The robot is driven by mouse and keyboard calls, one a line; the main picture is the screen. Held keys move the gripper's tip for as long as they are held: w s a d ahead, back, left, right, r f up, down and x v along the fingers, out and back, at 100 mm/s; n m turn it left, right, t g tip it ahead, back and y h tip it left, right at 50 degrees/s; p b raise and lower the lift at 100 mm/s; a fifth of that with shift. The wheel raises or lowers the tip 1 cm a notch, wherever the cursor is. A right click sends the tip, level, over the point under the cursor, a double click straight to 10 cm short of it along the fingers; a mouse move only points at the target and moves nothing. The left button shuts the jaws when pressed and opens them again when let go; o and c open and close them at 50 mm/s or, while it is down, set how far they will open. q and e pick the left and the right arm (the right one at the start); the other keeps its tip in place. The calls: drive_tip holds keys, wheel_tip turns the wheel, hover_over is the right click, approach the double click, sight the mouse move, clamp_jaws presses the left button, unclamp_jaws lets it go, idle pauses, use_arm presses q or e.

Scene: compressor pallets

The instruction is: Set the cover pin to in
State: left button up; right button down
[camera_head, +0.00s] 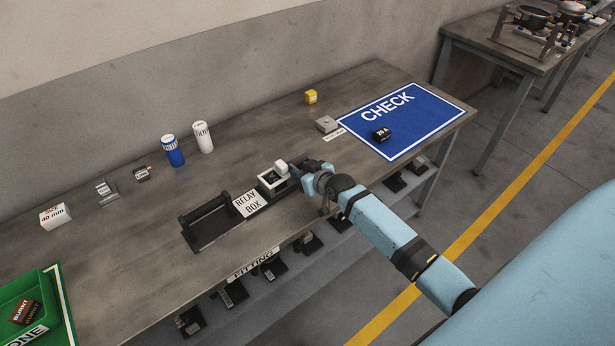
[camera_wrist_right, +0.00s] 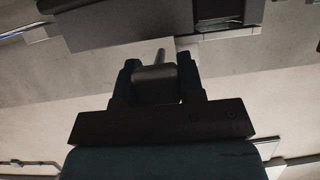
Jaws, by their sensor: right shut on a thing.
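The relay box (camera_head: 271,184) is a pale unit with a white block on top. It sits on a dark base with a "RELAY BOX" label (camera_head: 248,204) near the table's front edge. My right gripper (camera_head: 309,180) is at the right end of the box. In the right wrist view my right gripper (camera_wrist_right: 158,85) is shut on the grey knob of the cover pin (camera_wrist_right: 156,74), whose thin shaft points away towards the dark box body. How deep the pin sits cannot be told. In the head view the gripper hides the pin. My left gripper is out of view.
A blue CHECK mat (camera_head: 425,105) with a black "20 A" block (camera_head: 381,134) lies to the right. A yellow cube (camera_head: 311,97), a blue can (camera_head: 173,151) and a white can (camera_head: 203,137) stand behind. A green tray (camera_head: 28,288) is front left.

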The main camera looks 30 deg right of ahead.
drive_tip(key=c, duration=0.7)
unclamp_jaws()
drive_tip(key=shift+s, duration=0.1)
drive_tip(key=v, duration=1.4)
drive_tip(key=shift+d, duration=0.1)
